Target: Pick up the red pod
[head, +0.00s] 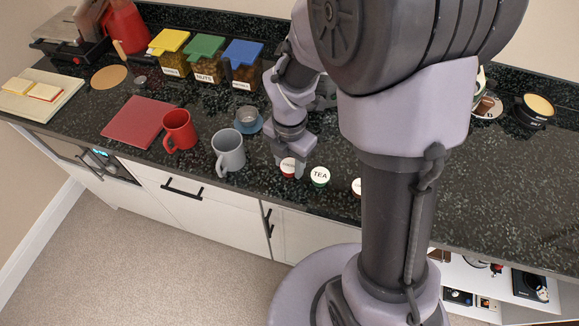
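A red pod (288,168) with a white lettered lid stands upright on the dark speckled counter (330,208) near its front edge. My gripper (288,171) points down at it, with one fingertip on each side of the pod. I cannot tell whether the fingers touch it or stand a little apart. A green pod (320,177) marked TEA stands just to the right. Another pod (357,187) with some red on it is partly hidden behind my arm.
A grey mug (228,150), a red mug (180,131) and a blue saucer with a cup (248,121) stand to the left. Labelled containers with yellow (169,40), green (204,48) and blue lids (243,52) line the back. The front right counter is clear.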

